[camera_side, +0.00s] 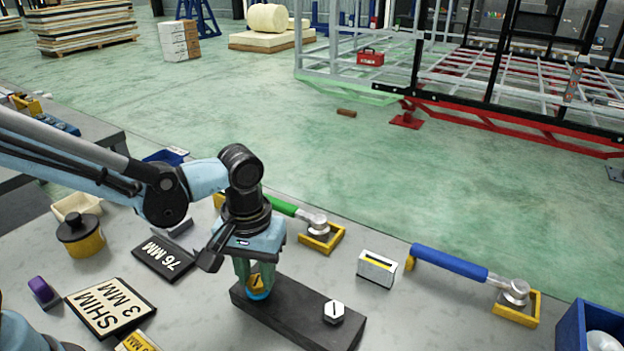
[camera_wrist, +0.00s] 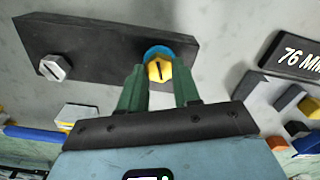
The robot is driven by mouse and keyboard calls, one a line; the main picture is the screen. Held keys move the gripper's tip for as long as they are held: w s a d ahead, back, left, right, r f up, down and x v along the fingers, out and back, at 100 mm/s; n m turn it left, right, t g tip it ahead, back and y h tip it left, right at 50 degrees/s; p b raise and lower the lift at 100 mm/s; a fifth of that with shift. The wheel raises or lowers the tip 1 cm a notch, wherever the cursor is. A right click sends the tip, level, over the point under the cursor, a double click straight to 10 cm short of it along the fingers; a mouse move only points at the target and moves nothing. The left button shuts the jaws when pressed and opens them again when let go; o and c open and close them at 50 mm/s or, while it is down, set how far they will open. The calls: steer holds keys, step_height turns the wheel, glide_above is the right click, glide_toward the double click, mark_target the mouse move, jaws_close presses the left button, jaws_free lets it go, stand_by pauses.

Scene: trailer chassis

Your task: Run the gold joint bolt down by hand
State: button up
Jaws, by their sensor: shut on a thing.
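The gold joint bolt (camera_side: 257,282) has a hex head with a dark line across it and a blue ring (camera_side: 258,295) beneath it. It stands at the left end of a dark bar (camera_side: 290,318) on the bench. My gripper (camera_side: 256,280) points down over it with its green fingers shut on its head. In the wrist view the gold bolt (camera_wrist: 159,70) sits between the two fingertips (camera_wrist: 159,84), with the blue ring (camera_wrist: 157,51) behind it. A silver hex bolt (camera_side: 334,312) stands at the bar's other end, also seen in the wrist view (camera_wrist: 55,67). The bolt's shank is hidden.
A green-handled wrench (camera_side: 283,207) and a blue-handled wrench (camera_side: 450,263) rest in yellow holders behind the bar. A white box (camera_side: 377,268) stands between them. A 76 MM block (camera_side: 163,258), SHIM 3 MM plate (camera_side: 110,307) and lidded pot (camera_side: 80,235) lie left. A blue bin (camera_side: 590,325) is right.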

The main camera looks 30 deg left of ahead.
steer(key=m, duration=0.4)
steer(key=shift+m, duration=0.4)
steer(key=m, duration=0.4)
steer(key=shift+d+m, duration=0.1)
steer(key=shift+m, duration=0.2)
steer(key=m, duration=1.1)
steer(key=shift+s+m, duration=0.1)
steer(key=shift+m, duration=0.2)
steer(key=m, duration=0.4)
steer(key=shift+m, duration=0.3)
steer(key=m, duration=0.4)
steer(key=shift+m, duration=2.1)
